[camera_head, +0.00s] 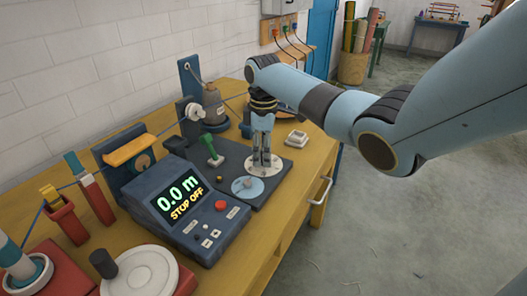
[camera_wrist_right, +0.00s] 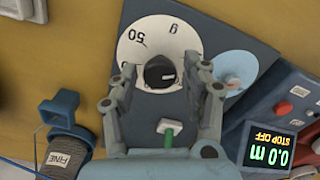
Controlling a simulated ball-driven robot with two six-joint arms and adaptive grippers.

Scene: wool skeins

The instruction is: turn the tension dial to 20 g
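The tension dial is a black knob (camera_wrist_right: 159,72) on a round white scale plate (camera_wrist_right: 133,50). In the right wrist view the scale shows "50" and "g"; other marks are hidden or unreadable, and no 20 can be read. A pale line on the knob points roughly right. My right gripper (camera_wrist_right: 167,70) is open, one finger either side of the knob, with gaps showing. In the head view my right gripper (camera_head: 264,163) points down over the scale plate (camera_head: 253,164), hiding the knob. My left gripper is not in view.
Near the dial are a green lever (camera_head: 212,150), a pale blue disc (camera_head: 242,193) and a console (camera_head: 190,219) reading "0.0 m STOP OFF". A small white block (camera_head: 296,138) is to the right. Red holders (camera_head: 66,222) and a white disc (camera_head: 143,275) stand at left.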

